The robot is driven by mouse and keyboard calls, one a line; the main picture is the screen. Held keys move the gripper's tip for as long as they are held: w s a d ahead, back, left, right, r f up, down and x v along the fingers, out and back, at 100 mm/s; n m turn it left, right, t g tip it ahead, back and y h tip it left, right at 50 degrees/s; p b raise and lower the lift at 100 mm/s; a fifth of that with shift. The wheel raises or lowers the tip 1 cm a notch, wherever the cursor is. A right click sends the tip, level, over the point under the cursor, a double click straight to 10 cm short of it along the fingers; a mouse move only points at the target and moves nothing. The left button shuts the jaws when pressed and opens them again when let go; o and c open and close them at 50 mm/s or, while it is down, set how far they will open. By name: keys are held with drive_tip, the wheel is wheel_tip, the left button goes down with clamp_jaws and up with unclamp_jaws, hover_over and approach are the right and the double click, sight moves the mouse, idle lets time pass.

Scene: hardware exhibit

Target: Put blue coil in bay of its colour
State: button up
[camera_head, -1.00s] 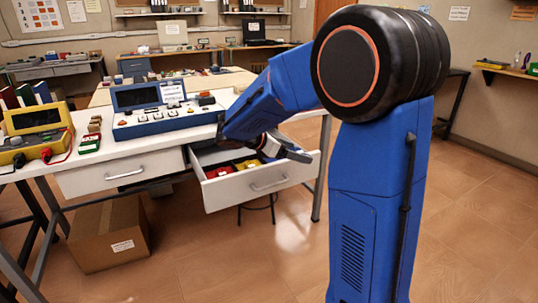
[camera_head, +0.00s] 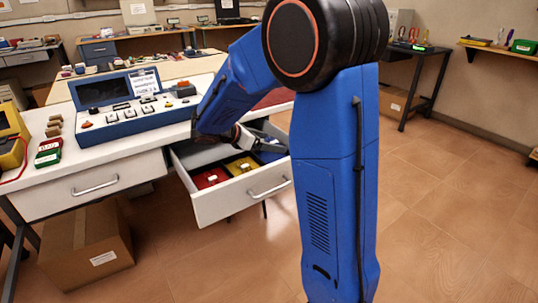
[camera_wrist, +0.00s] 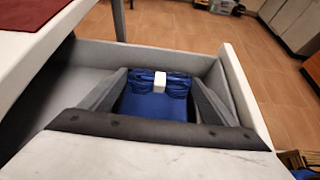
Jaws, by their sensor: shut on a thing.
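The blue coil (camera_wrist: 177,84), with a white band (camera_wrist: 159,82) at its middle, sits between the two dark fingers of my gripper (camera_wrist: 158,78) in the wrist view. My gripper is shut on it, low inside the open drawer. In the head view my gripper (camera_head: 262,142) is at the drawer's far right end, over the blue bay (camera_head: 272,155). A blue surface (camera_wrist: 155,107) shows just below the coil in the wrist view. I cannot tell whether the coil touches the bay floor. The coil is mostly hidden in the head view.
The white drawer (camera_head: 242,200) is pulled out under the worktable (camera_head: 100,150). Its red bay (camera_head: 205,183) and yellow bay (camera_head: 238,170) each hold something with a white spot. A blue control console (camera_head: 130,118) stands on the table. A cardboard box (camera_head: 88,248) is on the floor.

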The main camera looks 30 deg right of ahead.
sight(269, 161)
drive_tip(key=shift+f, duration=2.6)
drive_tip(key=shift+f, duration=0.1)
drive_tip(key=o, duration=1)
drive_tip(key=shift+o, duration=0.2)
drive_tip(key=shift+a+r, duration=0.15)
drive_tip(key=shift+r, duration=0.05)
drive_tip(key=v, duration=1.1)
drive_tip(key=shift+a+r, duration=0.2)
drive_tip(key=shift+a, duration=0.15)
